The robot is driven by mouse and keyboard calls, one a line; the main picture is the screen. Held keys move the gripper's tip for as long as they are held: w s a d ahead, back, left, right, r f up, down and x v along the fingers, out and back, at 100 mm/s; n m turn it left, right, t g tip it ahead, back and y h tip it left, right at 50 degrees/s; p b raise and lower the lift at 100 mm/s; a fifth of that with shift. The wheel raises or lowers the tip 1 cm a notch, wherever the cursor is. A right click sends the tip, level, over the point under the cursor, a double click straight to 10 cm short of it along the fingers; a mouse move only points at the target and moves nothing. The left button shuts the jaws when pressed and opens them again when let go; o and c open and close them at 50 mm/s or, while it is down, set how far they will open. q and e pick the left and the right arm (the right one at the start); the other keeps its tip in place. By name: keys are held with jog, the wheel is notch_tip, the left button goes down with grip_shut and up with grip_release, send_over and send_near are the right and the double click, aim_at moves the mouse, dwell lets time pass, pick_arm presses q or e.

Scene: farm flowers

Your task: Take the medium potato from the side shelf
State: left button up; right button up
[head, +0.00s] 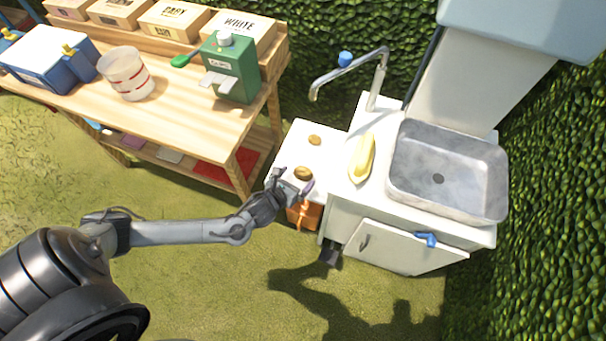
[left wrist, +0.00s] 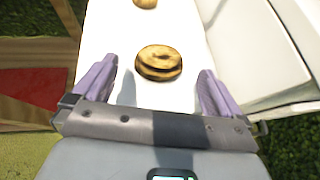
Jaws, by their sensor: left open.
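Two brown potatoes lie on the white side shelf (head: 290,148) beside the sink cabinet. The nearer and larger-looking potato (head: 303,173) is in front of my left gripper (head: 294,187); the smaller-looking potato (head: 314,140) lies farther back. In the left wrist view the nearer potato (left wrist: 159,63) sits between and just ahead of the two purple fingertips, with clear gaps on both sides. The farther potato (left wrist: 146,3) is cut off by the top edge. My left gripper is open and empty, over the front of the shelf. My right gripper is not in view.
The white cabinet with a grey sink (head: 447,172), a tap (head: 349,72) and a yellow item (head: 363,157) stands right of the shelf. A wooden table (head: 190,110) with a green dispenser (head: 232,68) stands to the left. An orange object (head: 305,215) is below the shelf front.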

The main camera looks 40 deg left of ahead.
aim_at(300, 174)
pick_arm(q)
jog(key=shift+b+x, duration=0.65)
jog(key=shift+x, duration=1.35)
jog(key=c, duration=1.1)
jog(key=shift+r, duration=0.1)
